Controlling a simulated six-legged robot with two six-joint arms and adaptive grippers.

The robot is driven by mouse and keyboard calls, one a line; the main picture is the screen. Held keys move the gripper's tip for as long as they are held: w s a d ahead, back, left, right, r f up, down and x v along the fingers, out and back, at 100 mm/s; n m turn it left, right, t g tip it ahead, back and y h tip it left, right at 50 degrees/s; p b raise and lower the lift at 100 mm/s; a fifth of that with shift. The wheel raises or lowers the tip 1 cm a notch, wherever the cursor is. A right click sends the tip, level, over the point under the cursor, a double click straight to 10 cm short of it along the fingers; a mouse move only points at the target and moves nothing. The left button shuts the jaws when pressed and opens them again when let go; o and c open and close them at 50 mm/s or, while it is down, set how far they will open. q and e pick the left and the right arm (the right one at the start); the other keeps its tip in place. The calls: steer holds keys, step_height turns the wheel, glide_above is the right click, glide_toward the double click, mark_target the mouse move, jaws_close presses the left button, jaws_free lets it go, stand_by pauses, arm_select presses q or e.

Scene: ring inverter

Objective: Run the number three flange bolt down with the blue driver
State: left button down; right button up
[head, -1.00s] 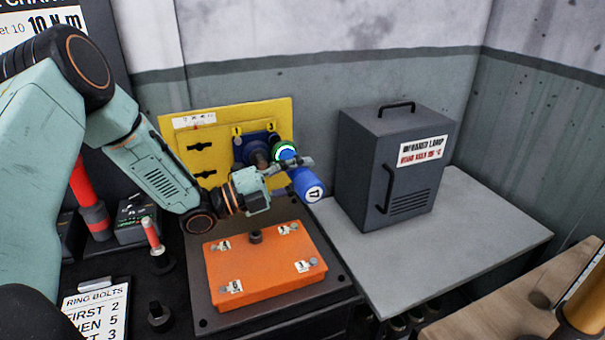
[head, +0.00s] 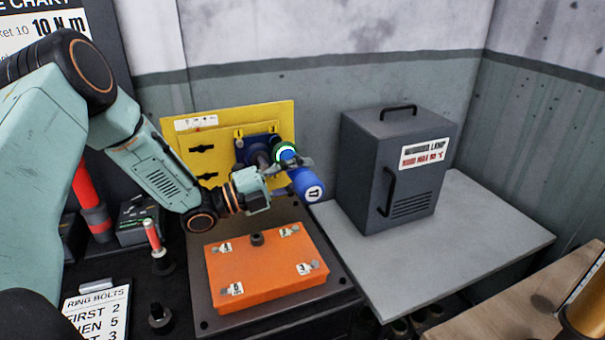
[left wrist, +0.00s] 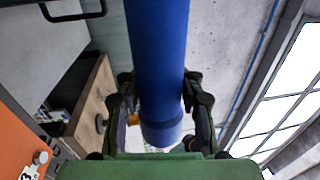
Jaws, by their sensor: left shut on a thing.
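The blue driver (head: 306,186) is held by my left gripper (head: 294,168) in front of the yellow panel (head: 184,146). It also shows in the left wrist view (left wrist: 157,60), between the two fingers (left wrist: 158,112). A number, apparently 17, marks its near end, and a green-lit ring (head: 285,151) sits at its far end. That end points at the right side of the dark blue flange (head: 243,150). The driver's tip and any bolt behind it are hidden, so contact cannot be told. Small number tags show above the flange. My right gripper is out of view.
An orange box (head: 262,272) with tagged corner bolts stands below the driver. A dark grey lamp cabinet (head: 365,165) stands close on the right, on a grey table (head: 470,250). Red-handled tools and a RING BOLTS card (head: 97,310) are at left.

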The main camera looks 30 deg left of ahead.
mark_target(310, 182)
arm_select(q)
steer(key=shift+w+a+r, duration=0.25)
steer(key=shift+w+a, duration=0.2)
steer(key=shift+a, duration=0.05)
stand_by(1.3)
stand_by(0.5)
steer(key=shift+s+d+f+p, duration=0.15)
steer(key=shift+s+d+p, duration=0.35)
steer(key=shift+s+d, duration=1.3)
steer(key=shift+d, duration=0.15)
steer(key=shift+f, duration=0.1)
